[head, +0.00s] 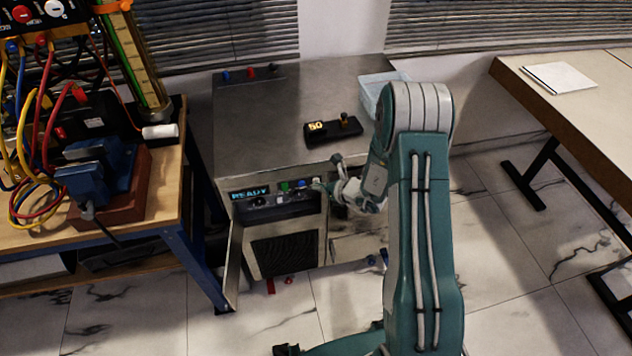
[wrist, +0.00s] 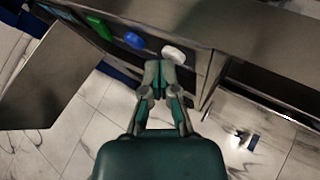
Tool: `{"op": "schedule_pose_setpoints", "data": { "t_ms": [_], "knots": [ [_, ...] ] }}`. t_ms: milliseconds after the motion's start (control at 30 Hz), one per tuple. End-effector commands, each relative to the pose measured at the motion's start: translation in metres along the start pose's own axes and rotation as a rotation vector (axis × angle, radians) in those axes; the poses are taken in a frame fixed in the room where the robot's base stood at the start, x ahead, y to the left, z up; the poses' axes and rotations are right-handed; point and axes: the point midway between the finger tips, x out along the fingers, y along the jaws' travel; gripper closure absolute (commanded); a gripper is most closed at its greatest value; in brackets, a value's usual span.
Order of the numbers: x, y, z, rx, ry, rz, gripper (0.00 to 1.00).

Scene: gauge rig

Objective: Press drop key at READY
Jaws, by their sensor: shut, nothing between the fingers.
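The machine's front panel (head: 290,208) carries a lit display (head: 249,193) that reads READY. To its right is a row of keys: a green key (head: 284,186), a blue key (head: 300,184) and a white key (head: 316,181). No label tells which is the drop key. In the wrist view the green key (wrist: 98,27), blue key (wrist: 134,40) and white key (wrist: 173,54) show clearly. My gripper (wrist: 163,68) is shut and empty, its tips just below the white key; I cannot tell whether they touch it. In the head view my gripper (head: 324,186) is at the panel's right end.
A black device (head: 333,131) showing 50 sits on the metal cabinet top (head: 250,115), with a pale blue tray (head: 378,88) behind. A wooden workbench (head: 165,190) with a vise and cables stands left. A table (head: 480,55) stands right. A panel (wrist: 45,75) hangs at left in the wrist view.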

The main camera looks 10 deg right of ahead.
Motion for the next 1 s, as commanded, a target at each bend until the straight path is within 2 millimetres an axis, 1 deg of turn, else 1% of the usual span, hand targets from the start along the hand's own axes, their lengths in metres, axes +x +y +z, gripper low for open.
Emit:
{"op": "schedule_pose_setpoints", "data": {
  "t_ms": [567, 1000],
  "knots": [
    [0.002, -0.001, 0.001, 0.0, 0.0, 0.0, 1.0],
    [-0.01, 0.007, -0.006, 0.001, 0.0, 0.0, 1.0]
  ]
}}
